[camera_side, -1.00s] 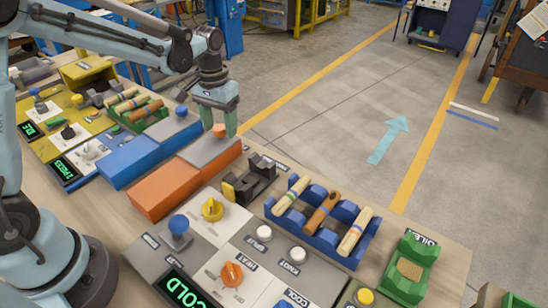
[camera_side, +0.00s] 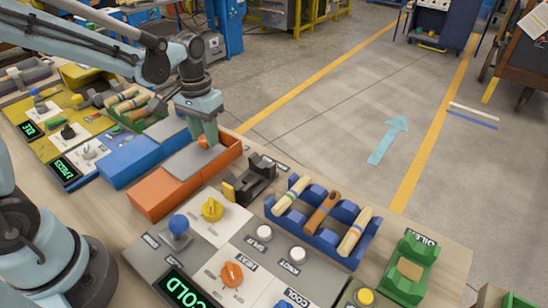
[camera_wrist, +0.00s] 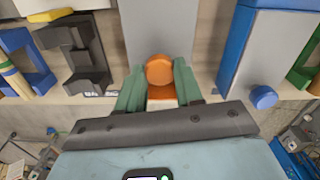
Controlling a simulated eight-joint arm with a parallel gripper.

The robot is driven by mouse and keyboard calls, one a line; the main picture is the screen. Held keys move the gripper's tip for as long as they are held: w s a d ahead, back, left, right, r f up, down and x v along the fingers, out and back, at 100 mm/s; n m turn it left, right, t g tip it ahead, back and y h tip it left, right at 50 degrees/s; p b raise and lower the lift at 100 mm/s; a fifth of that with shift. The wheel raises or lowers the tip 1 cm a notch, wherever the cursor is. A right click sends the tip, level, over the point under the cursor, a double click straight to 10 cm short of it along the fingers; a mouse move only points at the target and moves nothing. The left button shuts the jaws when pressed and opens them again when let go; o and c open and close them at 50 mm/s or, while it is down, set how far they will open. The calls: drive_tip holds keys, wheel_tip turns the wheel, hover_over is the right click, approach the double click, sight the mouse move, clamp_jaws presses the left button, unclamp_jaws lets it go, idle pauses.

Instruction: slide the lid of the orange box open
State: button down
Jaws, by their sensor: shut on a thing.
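The orange box (camera_side: 160,203) lies on the bench in the side view, with a flat grey lid (camera_side: 184,163) on top. In the wrist view the grey lid (camera_wrist: 159,25) stretches away from the knob. A strip of orange shows below the knob.
A blue box (camera_side: 130,165) with a grey lid and blue knob stands to the left. A black fixture (camera_side: 256,178) stands close on the right, then a blue rack (camera_side: 318,240) holding several turned wood pieces. Control panels fill the front.

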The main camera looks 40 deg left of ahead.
sight(178, 168)
drive_tip(key=s, duration=0.8)
drive_tip(key=shift+s, duration=0.35)
drive_tip(key=c, duration=0.7)
unclamp_jaws()
drive_tip(key=shift+c, duration=0.2)
wheel_tip(178, 168, up, 12)
drive_tip(key=shift+w+d+f+m+t, duration=0.1)
drive_tip(key=shift+d+f+m+t, duration=0.2)
drive_tip(key=shift+d+f+t, duration=0.65)
drive_tip(key=shift+w+d+f+m+t, duration=0.25)
drive_tip(key=shift+f+t, duration=0.35)
drive_tip(key=shift+t, duration=0.85)
drive_tip(key=shift+d+f+m+t, duration=0.35)
drive_tip(key=shift+d+f+t, duration=0.35)
drive_tip(key=shift+t, duration=0.5)
